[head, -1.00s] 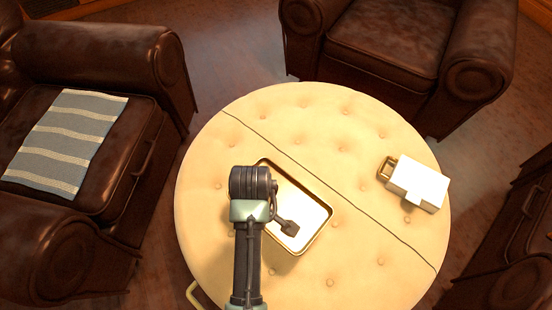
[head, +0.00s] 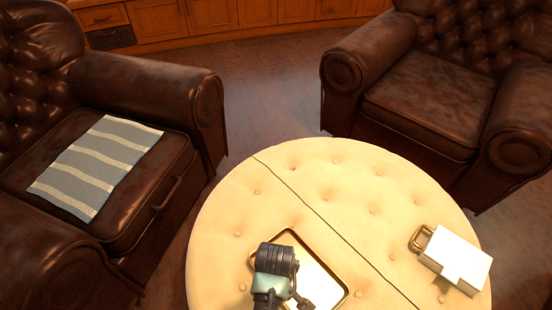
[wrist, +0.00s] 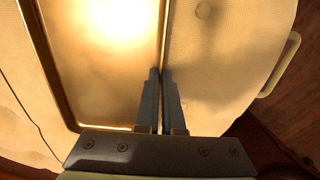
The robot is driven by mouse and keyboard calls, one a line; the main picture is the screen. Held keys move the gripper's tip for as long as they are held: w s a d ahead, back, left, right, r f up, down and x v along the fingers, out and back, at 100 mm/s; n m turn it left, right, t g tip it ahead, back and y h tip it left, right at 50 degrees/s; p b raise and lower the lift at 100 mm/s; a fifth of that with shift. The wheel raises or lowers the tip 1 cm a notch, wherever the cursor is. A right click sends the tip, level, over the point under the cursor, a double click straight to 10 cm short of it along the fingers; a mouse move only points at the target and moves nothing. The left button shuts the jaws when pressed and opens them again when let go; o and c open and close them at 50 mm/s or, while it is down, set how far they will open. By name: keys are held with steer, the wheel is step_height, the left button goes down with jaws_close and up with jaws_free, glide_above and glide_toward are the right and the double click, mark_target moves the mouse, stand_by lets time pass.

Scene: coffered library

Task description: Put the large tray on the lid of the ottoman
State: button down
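The large tray (head: 316,272) is shallow, with a brass rim and a pale, shiny floor. It lies on the round, cream, tufted ottoman (head: 225,215), left of the dark seam across its top. In the wrist view the tray (wrist: 66,85) fills the upper left. My gripper (wrist: 160,72) has its two fingers close together at the tray's right rim, which runs in between them. It looks shut on that rim. The fingertips are hidden from the head view, where my wrist covers the tray's near part.
A white block-like object (head: 460,262) with a brass loop (head: 422,238) beside it sits on the ottoman's right part. Brown leather armchairs stand left (head: 150,90) and back right (head: 430,105); a striped cloth (head: 98,165) lies on the left one. The ottoman's back is clear.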

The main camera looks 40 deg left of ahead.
steer(key=shift+f, duration=0.15)
steer(key=c, duration=1)
jaws_free()
steer(key=shift+c, duration=0.2)
step_height(320, 180, up, 12)
steer(key=p, duration=0.5)
steer(key=shift+r, duration=0.25)
